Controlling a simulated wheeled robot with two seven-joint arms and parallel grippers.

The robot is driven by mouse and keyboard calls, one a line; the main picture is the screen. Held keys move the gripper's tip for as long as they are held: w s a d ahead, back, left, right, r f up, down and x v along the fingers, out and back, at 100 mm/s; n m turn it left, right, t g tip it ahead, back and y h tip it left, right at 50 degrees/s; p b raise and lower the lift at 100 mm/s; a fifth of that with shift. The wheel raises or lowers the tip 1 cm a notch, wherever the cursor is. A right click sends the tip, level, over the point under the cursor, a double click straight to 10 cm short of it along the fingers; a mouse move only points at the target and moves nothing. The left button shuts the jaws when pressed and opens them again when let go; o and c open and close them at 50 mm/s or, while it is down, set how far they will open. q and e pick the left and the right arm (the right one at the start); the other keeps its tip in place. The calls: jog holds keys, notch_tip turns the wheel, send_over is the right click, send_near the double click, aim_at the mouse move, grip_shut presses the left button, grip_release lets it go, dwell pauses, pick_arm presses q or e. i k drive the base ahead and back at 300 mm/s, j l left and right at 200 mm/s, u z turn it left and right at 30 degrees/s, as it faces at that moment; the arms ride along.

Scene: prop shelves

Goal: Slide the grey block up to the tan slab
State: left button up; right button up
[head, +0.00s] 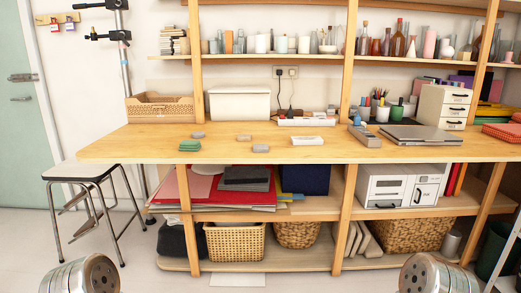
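The small tan slab (244,138) lies flat on the wooden table, left of the middle. One small grey block (260,148) lies nearer the table's front edge, a little to the right of the slab and apart from it. A second small grey piece (198,135) lies to the left of the slab, also apart from it. I cannot tell which of the two grey pieces is the task's block. Rounded metal parts of my two arms show at the bottom left and bottom right, well short of the table. No gripper fingers are visible on either side.
A green stack (190,145) lies at the left and a white tray (306,141) at the right. A laptop (420,134) lies farther right. The tabletop (130,148) is bare at the left end.

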aim_at(257, 148)
jog(key=i+l, duration=0.4)
jog(key=l, duration=0.15)
jog(key=i+l+u, duration=0.1)
jog(key=i+l, duration=0.3)
jog(key=l, duration=0.1)
